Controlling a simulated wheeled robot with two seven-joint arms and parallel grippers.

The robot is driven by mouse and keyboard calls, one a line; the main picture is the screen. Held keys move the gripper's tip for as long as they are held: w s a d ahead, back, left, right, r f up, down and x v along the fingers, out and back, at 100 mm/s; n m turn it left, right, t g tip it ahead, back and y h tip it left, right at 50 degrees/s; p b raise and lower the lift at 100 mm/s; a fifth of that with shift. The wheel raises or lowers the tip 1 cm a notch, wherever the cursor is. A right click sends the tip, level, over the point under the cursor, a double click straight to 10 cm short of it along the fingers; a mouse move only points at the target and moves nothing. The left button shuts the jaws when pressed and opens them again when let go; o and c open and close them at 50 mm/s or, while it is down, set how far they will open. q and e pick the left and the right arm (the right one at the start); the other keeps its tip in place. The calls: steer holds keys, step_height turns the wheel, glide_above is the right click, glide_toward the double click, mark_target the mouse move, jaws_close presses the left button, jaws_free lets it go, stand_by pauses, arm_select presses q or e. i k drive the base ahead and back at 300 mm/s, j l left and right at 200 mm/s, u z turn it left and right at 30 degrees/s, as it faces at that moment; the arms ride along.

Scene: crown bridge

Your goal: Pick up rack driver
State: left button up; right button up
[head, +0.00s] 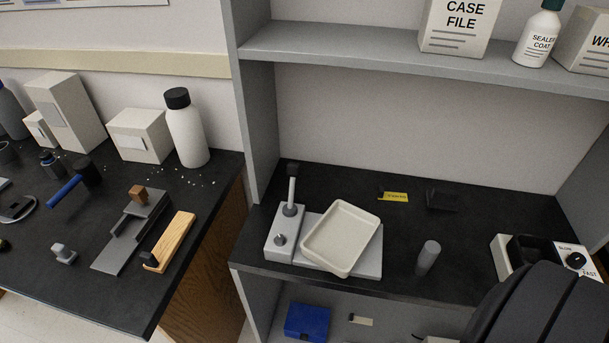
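I cannot tell for sure which thing is the rack driver. A small dark tool with a yellow label (394,197) lies flat toward the back of the black bench in the shelf unit. A tool with a blue handle (66,191) and a black head lies on the left bench. A short grey cylinder (428,257) stands slightly tilted near the front of the shelf bench. Neither gripper shows in the head view. A dark ridged form at the lower right looks like part of my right arm.
A cream tray (341,237) rests tilted on a grey device (284,237) with an upright lever. A black block (440,199) sits right of the yellow label. A control box (576,259) stands at the right. A blue box (307,321) lies below.

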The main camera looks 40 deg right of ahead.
mark_target(431, 249)
steer(key=l+z, duration=0.1)
steer(key=z, duration=0.65)
steer(key=l+z, duration=0.15)
steer(key=z, duration=0.25)
